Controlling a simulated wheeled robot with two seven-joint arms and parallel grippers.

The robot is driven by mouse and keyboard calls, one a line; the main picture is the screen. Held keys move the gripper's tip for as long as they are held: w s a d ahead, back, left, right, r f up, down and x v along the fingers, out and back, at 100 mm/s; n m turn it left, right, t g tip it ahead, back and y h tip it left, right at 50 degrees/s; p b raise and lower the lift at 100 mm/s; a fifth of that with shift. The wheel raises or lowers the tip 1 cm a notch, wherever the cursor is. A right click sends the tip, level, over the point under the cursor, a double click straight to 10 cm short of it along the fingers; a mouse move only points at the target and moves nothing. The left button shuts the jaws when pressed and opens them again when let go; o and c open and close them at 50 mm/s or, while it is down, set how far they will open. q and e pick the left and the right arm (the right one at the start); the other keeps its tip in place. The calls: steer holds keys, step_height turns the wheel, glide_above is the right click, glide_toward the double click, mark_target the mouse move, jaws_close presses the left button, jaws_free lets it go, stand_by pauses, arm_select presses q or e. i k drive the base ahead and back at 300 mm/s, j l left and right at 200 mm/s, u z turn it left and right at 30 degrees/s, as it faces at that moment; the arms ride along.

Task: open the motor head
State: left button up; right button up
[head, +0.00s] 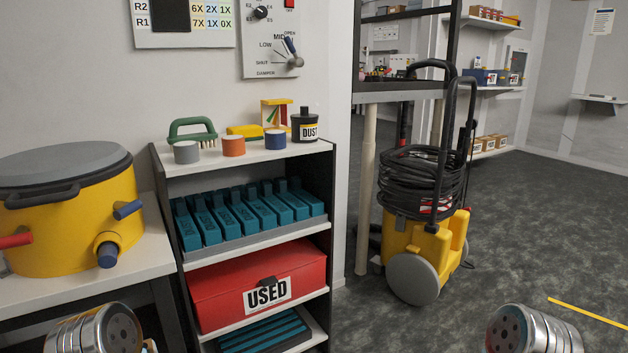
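A yellow drum (72,222) with a grey lid (60,165) stands on a white bench at the left. It looks like the motor unit, but no label shows this. The lid sits down on the drum. A dark handle (42,195) is on its front. A red fitting (14,240), a blue fitting (128,209) and a dark-tipped yellow port (107,252) stick out of the drum's side. Metal cylindrical parts of my arms show at the bottom left and bottom right, below and apart from the drum. Neither gripper's fingers are visible.
A shelf rack (240,158) beside the bench holds a brush, caps, a DUST jar (305,127), teal cartridges (245,212) and a red USED box (255,285). A control panel (270,40) hangs above. A yellow wheeled machine (405,240) stands right; grey floor (540,220) beyond is open.

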mark_target(54, 174)
steer(key=u, duration=1.35)
steer(key=i+j+z, duration=0.15)
steer(key=j+z, duration=0.15)
